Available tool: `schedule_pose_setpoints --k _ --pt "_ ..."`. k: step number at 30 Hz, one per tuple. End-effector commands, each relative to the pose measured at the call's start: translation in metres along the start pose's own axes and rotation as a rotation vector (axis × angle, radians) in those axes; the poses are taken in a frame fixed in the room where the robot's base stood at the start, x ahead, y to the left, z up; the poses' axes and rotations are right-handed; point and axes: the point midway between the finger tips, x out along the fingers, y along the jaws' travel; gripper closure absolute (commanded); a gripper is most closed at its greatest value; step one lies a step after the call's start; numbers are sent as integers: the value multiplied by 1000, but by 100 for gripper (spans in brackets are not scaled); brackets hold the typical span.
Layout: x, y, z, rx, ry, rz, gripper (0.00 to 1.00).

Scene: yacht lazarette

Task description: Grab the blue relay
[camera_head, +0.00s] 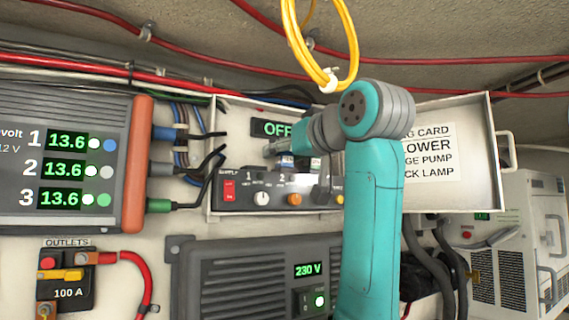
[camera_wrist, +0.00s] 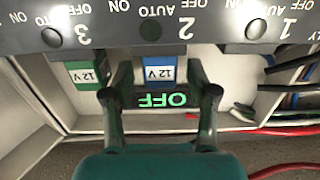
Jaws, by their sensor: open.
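The blue relay (camera_wrist: 158,72), with a white 12 V label, shows in the wrist view inside an open box, between the fingers of my gripper (camera_wrist: 163,88). The fingers are open, one on each side of the relay in the picture. I cannot tell whether they reach around it or are still short of it. A green relay (camera_wrist: 90,75), also labelled 12 V, is to its left. In the head view my arm covers much of the box, and the relays there are too small and hidden to tell apart.
A switch panel (camera_head: 262,196) with knobs runs along the box's front. The box's door (camera_head: 470,150) stands open to the right. A green OFF display (camera_head: 273,128) is on the back wall. A yellow cable loop (camera_head: 335,75) hangs above my arm. Cables enter at the box's left.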

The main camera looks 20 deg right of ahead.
Motion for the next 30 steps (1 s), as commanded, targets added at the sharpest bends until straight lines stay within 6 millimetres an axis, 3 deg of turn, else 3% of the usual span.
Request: schedule_pose_setpoints --k 9,11,16,17,30 --pt "6 0 0 0 0 0 42" --pt "6 0 0 0 0 0 54" --pt "6 0 0 0 0 0 97" --pt "6 0 0 0 0 0 99" --pt "7 0 -2 0 1 0 99"
